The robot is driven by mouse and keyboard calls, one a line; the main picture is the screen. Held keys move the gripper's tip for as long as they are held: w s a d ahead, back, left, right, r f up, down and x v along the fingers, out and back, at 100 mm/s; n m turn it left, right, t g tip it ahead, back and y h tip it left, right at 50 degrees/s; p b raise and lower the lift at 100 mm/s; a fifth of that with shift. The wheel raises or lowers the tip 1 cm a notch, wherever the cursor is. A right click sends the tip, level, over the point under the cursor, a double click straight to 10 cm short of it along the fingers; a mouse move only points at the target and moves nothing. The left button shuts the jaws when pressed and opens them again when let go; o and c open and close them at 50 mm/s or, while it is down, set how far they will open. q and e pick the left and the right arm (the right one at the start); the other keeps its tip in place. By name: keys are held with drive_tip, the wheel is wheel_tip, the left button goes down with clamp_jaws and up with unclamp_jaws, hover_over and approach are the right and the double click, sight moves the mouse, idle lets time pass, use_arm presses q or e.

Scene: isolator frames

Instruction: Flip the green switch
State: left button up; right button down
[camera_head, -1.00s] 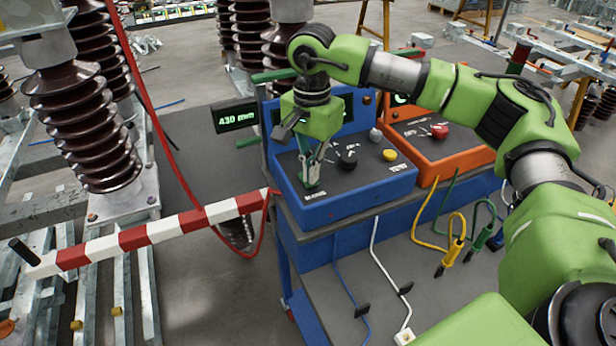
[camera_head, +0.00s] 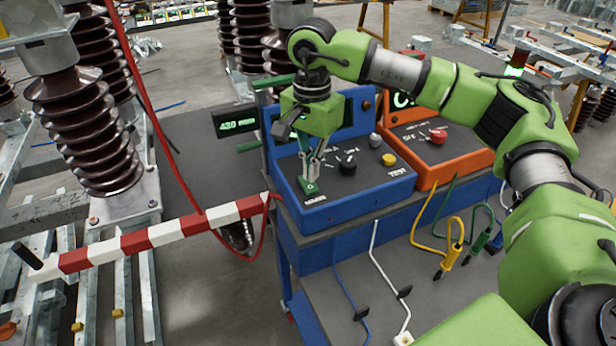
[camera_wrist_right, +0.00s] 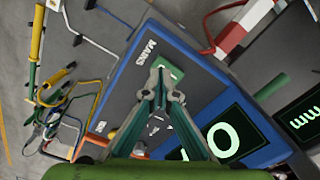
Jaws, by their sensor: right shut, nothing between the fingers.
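The green switch (camera_head: 309,188) is on the front left of the sloped top of a blue control box (camera_head: 345,208). Its green plate (camera_wrist_right: 172,73) also shows in the wrist view, beside the MAINS label. My right gripper (camera_head: 311,176) points down at the switch, with its fingertips right over or against it. In the wrist view the fingertips (camera_wrist_right: 167,92) are together with nothing between them, at the near edge of the green plate. They hide part of the switch, and I cannot tell its lever position. My left gripper is not in view.
A black knob (camera_head: 347,164) and a yellow button (camera_head: 389,160) sit right of the switch. An orange box (camera_head: 440,168) with a red knob (camera_head: 438,136) stands beside the blue one. A red-white barrier bar (camera_head: 180,228) ends near the blue box's left side.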

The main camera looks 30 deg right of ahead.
sight(311, 188)
drive_tip(key=shift+r+p, duration=1.1)
drive_tip(key=shift+r, duration=1.1)
drive_tip(key=shift+f, duration=0.1)
